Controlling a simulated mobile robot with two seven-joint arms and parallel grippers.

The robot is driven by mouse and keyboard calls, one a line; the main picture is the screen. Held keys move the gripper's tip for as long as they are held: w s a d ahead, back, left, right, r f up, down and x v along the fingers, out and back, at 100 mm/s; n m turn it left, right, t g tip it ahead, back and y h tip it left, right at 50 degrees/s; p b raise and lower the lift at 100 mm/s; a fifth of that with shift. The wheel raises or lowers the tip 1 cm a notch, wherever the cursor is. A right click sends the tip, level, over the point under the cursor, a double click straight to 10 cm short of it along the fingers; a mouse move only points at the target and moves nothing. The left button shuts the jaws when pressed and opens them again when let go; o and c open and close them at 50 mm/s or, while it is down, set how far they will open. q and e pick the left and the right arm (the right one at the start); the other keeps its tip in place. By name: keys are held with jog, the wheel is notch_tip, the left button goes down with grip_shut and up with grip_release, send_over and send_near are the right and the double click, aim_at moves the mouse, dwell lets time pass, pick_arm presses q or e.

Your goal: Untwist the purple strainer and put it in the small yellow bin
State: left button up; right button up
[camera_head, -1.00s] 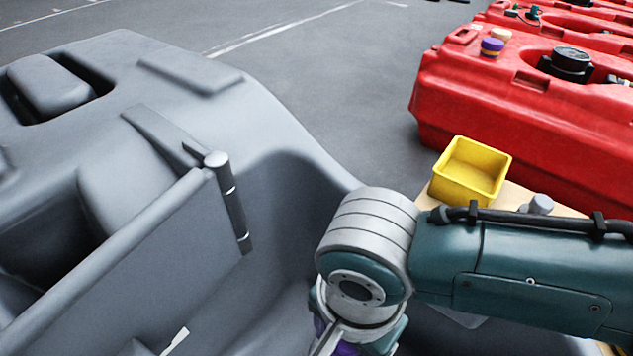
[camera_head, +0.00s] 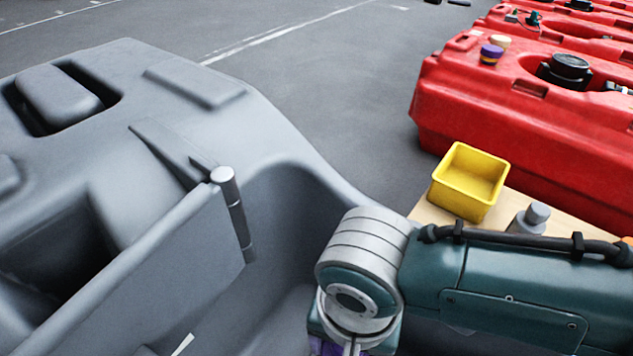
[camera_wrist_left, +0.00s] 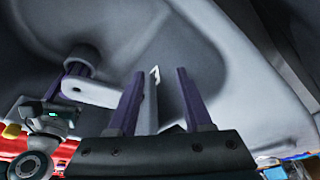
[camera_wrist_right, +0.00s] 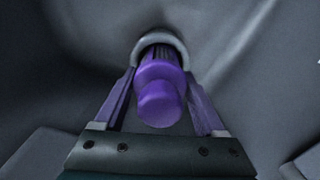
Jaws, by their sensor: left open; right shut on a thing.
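The purple strainer (camera_wrist_right: 162,88) sits in a round grey collar in the tank wall, seen end-on in the right wrist view. My right gripper (camera_wrist_right: 160,75) is shut on it, with one purple finger on each side. In the head view my right arm hides most of this spot. My left gripper (camera_wrist_left: 160,74) is open and empty in the left wrist view, above the grey tank recess, and is out of the head view. The small yellow bin (camera_head: 469,183) stands on a wooden surface at the right and looks empty from here.
The large grey tank (camera_head: 130,120), with a raised panel and a cylinder at its end, fills the left. Red tanks (camera_head: 470,110) stand at the back right, carrying a purple-and-yellow cap (camera_head: 491,54). A grey bottle-like object (camera_head: 530,217) stands beside the bin.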

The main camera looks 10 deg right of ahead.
jog(key=shift+n, duration=0.7)
jog(key=shift+n, duration=0.5)
jog(key=o, duration=1.5)
notch_tip(320, 180, up, 7)
jog(key=p, duration=0.8)
